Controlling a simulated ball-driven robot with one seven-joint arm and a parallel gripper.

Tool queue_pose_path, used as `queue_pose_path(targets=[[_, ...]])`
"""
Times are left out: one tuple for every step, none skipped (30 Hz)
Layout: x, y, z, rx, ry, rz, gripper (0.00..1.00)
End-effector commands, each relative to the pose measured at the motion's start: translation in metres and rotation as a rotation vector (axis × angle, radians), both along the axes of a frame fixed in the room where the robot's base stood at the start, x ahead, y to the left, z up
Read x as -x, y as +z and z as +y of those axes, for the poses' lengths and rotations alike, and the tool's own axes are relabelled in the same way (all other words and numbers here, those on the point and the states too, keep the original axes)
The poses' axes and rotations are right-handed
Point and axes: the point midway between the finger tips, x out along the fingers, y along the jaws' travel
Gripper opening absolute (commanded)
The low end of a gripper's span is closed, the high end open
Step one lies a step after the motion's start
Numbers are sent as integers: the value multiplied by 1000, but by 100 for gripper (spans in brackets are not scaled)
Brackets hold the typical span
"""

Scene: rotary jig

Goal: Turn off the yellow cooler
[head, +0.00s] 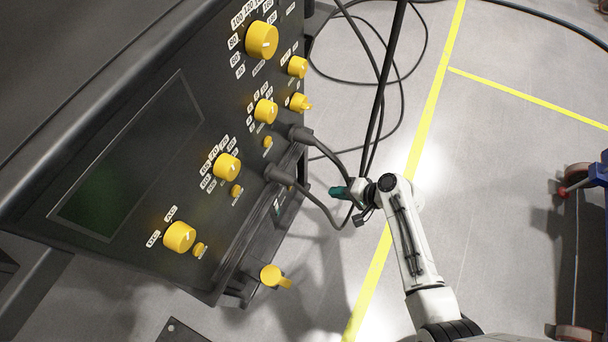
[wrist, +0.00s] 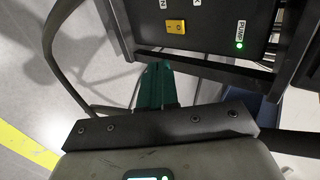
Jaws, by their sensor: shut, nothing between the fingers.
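A black machine panel (head: 215,60) with several yellow knobs fills the left of the head view. In the wrist view, a small yellow switch (wrist: 176,27) sits on a dark lower panel (wrist: 210,55), with a lit green light (wrist: 240,45) under a label reading PUMP. The label above the yellow switch is cut off, and no cooler label is readable. My gripper (head: 338,191) has teal fingers, shut and empty, to the right of the machine's lower part. The fingers (wrist: 155,88) point toward the lower panel's bottom edge, apart from the switch.
Black cables with plugs (head: 285,175) hang from the machine close to my gripper. A yellow lever knob (head: 270,275) sticks out at the machine's bottom. A dark pole (head: 385,80) stands behind my gripper.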

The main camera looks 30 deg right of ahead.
Motion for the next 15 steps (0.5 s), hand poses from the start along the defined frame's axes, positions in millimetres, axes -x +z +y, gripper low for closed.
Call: queue_pose_path(targets=[[0,0,0,1,1,0,0],[0,0,0,1,1,0,0],[0,0,0,1,1,1,0],[0,0,0,1,2,0,0],[0,-1,0,1,2,0,0],[-1,-1,1,1,2,0,0],[-2,-2,1,2,3,0,0],[-3,-4,2,2,3,0,0],[-5,-6,4,1,3,0,0],[-7,-9,5,1,4,1,0],[-9,-11,7,2,5,0,0],[-13,-16,10,1,6,0,0],[-16,-19,12,1,5,-1,0],[-20,-23,15,2,5,0,0],[-24,-28,18,1,4,1,0]])
